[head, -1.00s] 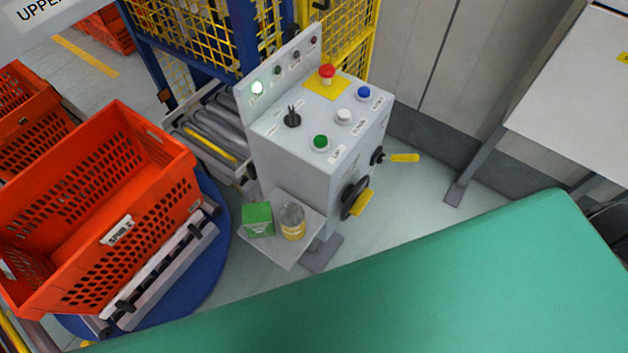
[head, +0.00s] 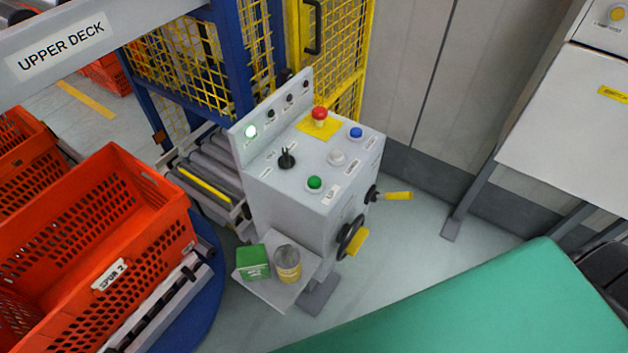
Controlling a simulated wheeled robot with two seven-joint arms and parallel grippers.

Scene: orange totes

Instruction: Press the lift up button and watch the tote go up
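A grey control console (head: 300,222) stands in the middle of the head view. Its sloped top carries a green button (head: 314,183), a white button (head: 337,157), a blue button (head: 355,133), a red mushroom button (head: 319,115) on a yellow plate and a black selector (head: 287,157). The small labels are too blurred to read, so I cannot tell which button is lift up. One lamp (head: 250,131) on the back panel glows; the others look dark. An orange tote (head: 150,222) marked "SPUR 2" sits on a roller stand at the left. Neither gripper is in view.
A small shelf (head: 288,296) on the console holds a green box (head: 253,262) and a can (head: 287,264). A yellow-handled crank (head: 397,196) juts right. A yellow mesh cage (head: 340,50) stands behind. A green surface (head: 500,310) fills the lower right. Floor right of the console is clear.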

